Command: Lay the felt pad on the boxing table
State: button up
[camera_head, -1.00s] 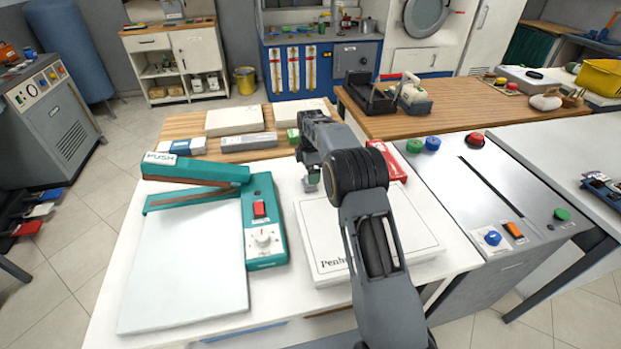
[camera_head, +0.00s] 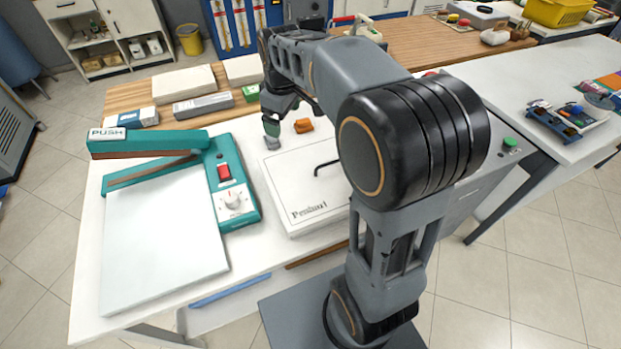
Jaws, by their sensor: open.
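My gripper (camera_head: 271,122) points down above the far left corner of the white lidded box (camera_head: 300,185) on the white table (camera_head: 85,305). It is open. A small grey piece (camera_head: 272,143), possibly the felt pad, shows just under the fingertips. I cannot tell whether it touches a finger, or lies on the table or the box edge. A small orange-brown block (camera_head: 303,126) lies right of the gripper. A black hooked item (camera_head: 325,166) is on the box lid. My arm hides the right part of the box and table.
A teal heat sealer (camera_head: 228,188) with its white plate (camera_head: 160,245) takes up the table's left. Behind, a wooden counter (camera_head: 125,98) holds pale boxes (camera_head: 183,85) and a grey carton (camera_head: 203,104). Another worktop (camera_head: 540,75) with small items stands right. Tiled floor is open in front.

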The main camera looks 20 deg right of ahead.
jog(key=s+f+m, duration=0.2)
jog(key=s+m, duration=0.2)
jog(key=s, duration=0.5)
jog(key=s+f+m+t, duration=0.1)
jog(key=s+f+m, duration=0.2)
jog(key=s, duration=0.5)
jog(key=shift+s+m+t, duration=0.3)
jog(key=shift+s+m, duration=0.1)
jog(key=shift+m, duration=0.3)
jog(key=shift+a+f, duration=0.1)
notch_tip(320, 180, up, 4)
jog(key=p, duration=0.3)
jog(key=shift+f, duration=0.25)
jog(key=shift+c, duration=0.2)
